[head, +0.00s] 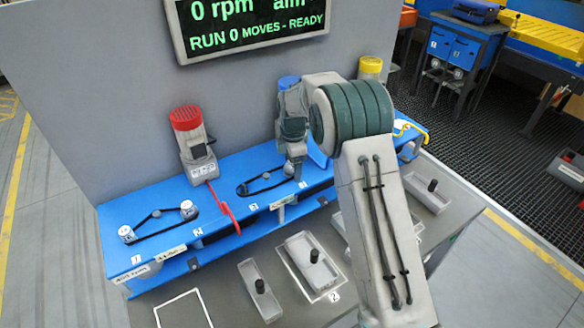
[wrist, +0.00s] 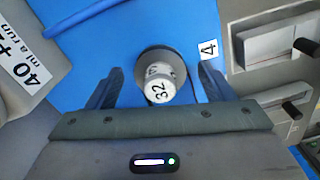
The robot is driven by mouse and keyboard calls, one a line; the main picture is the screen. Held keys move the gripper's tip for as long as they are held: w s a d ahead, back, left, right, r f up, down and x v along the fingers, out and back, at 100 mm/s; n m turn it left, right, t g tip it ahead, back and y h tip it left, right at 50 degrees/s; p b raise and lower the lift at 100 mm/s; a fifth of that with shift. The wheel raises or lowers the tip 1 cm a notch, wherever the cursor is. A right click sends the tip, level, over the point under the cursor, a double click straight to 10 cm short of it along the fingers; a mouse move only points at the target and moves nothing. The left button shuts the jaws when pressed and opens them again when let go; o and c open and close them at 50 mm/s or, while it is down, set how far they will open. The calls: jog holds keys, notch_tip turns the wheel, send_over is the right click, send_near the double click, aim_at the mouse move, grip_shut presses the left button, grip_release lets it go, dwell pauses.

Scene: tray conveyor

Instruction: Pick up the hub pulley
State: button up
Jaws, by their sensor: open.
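The hub pulley, a white cylinder marked 32 (wrist: 158,90) on a wider dark grey disc, sits on the blue deck beside a label 4 in the wrist view. My gripper (wrist: 160,74) is open, with one dark finger on each side of the pulley. Gaps show between the fingers and the pulley, and nothing is held. In the head view my gripper (head: 296,165) points down over the blue bench (head: 232,172). I cannot make out the hub pulley there, where my gripper and arm cover that part of the bench.
A motor with a red cap (head: 187,135) stands left of my gripper, with a red lever (head: 224,203) in front. A yellow-topped unit (head: 370,68) stands behind my arm. Several grey trays with black knobs (head: 258,295) lie in front of the bench. A display (head: 250,28) hangs above.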

jog(key=c, duration=1.1)
jog(key=shift+r, duration=0.1)
jog(key=shift+r, duration=0.25)
jog(key=r, duration=0.4)
jog(key=r+b, duration=0.1)
jog(key=r, duration=0.3)
jog(key=shift+a+r, duration=0.2)
jog(key=shift+r, duration=0.15)
jog(key=s+a+n+p, duration=0.1)
jog(key=s+a+n, duration=0.1)
jog(key=s+a, duration=0.1)
jog(key=s+a+n+p, duration=0.2)
jog(key=s+a, duration=0.1)
jog(key=a, duration=0.2)
jog(key=s+a+r+n+p, duration=0.1)
jog(key=s+a+n, duration=0.1)
jog(key=a, duration=0.3)
jog(key=shift+s+p, duration=0.35)
jog(key=shift+s, duration=0.1)
